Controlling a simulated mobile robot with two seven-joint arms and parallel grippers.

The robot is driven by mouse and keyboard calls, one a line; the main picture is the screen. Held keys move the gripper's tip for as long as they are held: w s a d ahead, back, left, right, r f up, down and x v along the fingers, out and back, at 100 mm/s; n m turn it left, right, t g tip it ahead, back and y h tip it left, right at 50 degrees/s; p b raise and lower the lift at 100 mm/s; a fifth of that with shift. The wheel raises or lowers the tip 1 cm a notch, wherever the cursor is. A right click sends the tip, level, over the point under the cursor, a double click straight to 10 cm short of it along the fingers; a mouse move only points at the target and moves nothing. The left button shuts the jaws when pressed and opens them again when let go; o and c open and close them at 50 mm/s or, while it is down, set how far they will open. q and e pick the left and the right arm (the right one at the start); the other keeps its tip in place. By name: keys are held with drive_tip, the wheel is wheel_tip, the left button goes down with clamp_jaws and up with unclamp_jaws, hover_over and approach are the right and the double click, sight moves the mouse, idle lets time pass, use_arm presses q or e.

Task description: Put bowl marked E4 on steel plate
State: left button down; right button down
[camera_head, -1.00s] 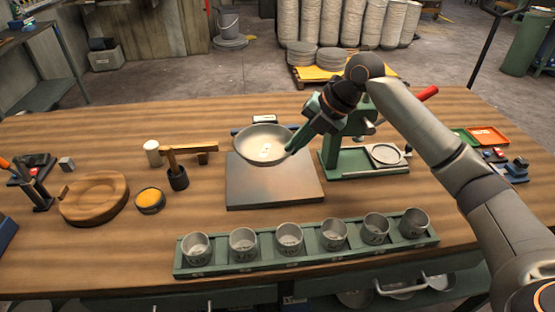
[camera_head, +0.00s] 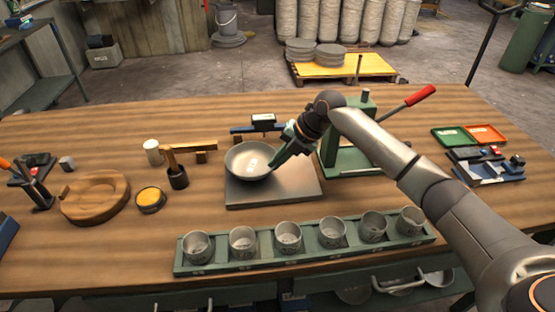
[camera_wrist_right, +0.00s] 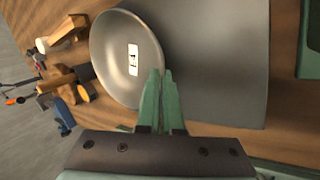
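The metal bowl (camera_head: 249,161) has a white label inside. In the right wrist view the bowl (camera_wrist_right: 112,60) shows the label reading E4. It is over the back left part of the steel plate (camera_head: 290,188), upright or nearly so; I cannot tell whether it touches the plate. The plate also shows in the right wrist view (camera_wrist_right: 215,60). My right gripper (camera_head: 275,163) is at the bowl's right rim. In the right wrist view its green fingers (camera_wrist_right: 155,85) are close together on the rim. My left gripper is not in view.
A green rack (camera_head: 300,257) with several metal cups stands in front of the plate. A green press (camera_head: 350,155) with a red handle is to the right.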

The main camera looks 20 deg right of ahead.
drive_tip(key=c, duration=1.1)
unclamp_jaws()
drive_tip(key=v, duration=1.2)
